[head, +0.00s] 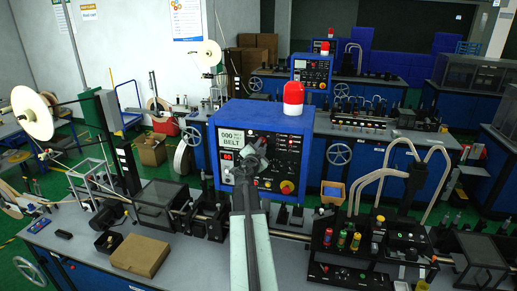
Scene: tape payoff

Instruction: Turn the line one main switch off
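A blue control box (234,107) with a black front panel stands on the nearest bench in the head view. The panel has a display marked BELT (231,137), a red lit readout (227,156) and several small buttons. A red knob on a yellow base (286,187) sits at its lower right; I cannot read its label or setting. My gripper (256,150) is in front of the panel's middle, up and left of that knob. My gripper and arm hide part of the panel. I cannot tell whether the fingers are open or touch anything.
A red beacon (293,98) tops the box. A second blue control box (311,71) stands on a bench behind. A black fixture with pale hoses (350,240) is at right. A cardboard box (140,254) and a tape reel (32,114) are at left.

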